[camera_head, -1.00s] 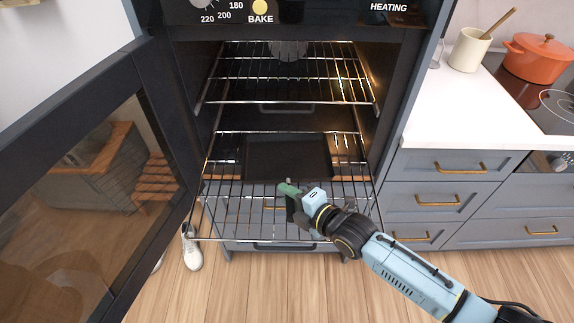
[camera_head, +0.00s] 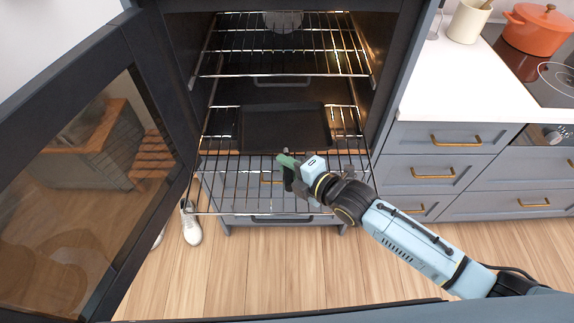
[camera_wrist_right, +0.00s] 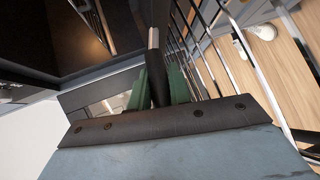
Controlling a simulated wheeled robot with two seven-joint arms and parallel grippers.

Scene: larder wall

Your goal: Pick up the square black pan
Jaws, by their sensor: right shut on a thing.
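The square black pan (camera_head: 285,127) lies flat on the lower, pulled-out wire rack inside the open oven. My right gripper (camera_head: 288,162) is at the pan's near edge, over the front part of the rack. In the right wrist view its green fingers (camera_wrist_right: 161,88) are closed on both sides of a dark handle with a metal neck (camera_wrist_right: 153,38). This handle runs toward the dark pan at the upper left, though the join is hard to see. My left gripper is in neither view.
The lower rack (camera_head: 230,197) sticks out of the oven. An upper rack (camera_head: 280,62) is above the pan. The oven door (camera_head: 140,110) stands open on the left. Drawers (camera_head: 440,170) and a white counter with an orange pot (camera_head: 540,22) are on the right.

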